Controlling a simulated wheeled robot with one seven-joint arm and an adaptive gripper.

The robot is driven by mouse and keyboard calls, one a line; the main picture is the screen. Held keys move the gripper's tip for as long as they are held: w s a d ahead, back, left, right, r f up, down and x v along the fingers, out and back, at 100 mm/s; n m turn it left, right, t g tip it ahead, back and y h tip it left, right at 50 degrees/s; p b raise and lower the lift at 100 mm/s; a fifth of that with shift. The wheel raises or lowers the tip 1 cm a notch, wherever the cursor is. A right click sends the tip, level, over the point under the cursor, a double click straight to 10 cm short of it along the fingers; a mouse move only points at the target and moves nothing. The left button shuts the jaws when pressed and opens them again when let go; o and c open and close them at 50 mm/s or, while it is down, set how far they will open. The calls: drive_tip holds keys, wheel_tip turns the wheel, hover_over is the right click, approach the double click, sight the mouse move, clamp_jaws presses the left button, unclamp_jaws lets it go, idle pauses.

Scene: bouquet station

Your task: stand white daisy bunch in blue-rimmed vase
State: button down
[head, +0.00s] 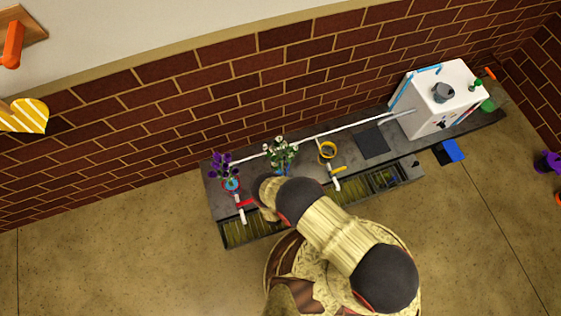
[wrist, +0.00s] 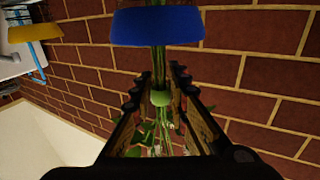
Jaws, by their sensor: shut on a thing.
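The white daisy bunch (head: 280,152) stands about upright over the middle of the bench in the head view. In the wrist view my gripper (wrist: 160,76) is shut around its stems near a green band (wrist: 160,98). The blue-rimmed vase (wrist: 157,27) shows at the top of that upside-down view. In the head view only a bit of blue (head: 284,172) shows under the flowers. My arm hides the gripper there.
A yellow-rimmed vase (head: 327,150) stands at the right, also in the wrist view (wrist: 34,32). A dark mat (head: 371,142) and white box (head: 446,98) lie farther right. A brick wall runs behind.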

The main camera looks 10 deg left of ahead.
drive_tip(key=shift+f, duration=0.55)
idle(0.7)
drive_tip(key=c, duration=1.7)
unclamp_jaws()
drive_tip(key=shift+o, duration=0.2)
drive_tip(key=s, duration=1.2)
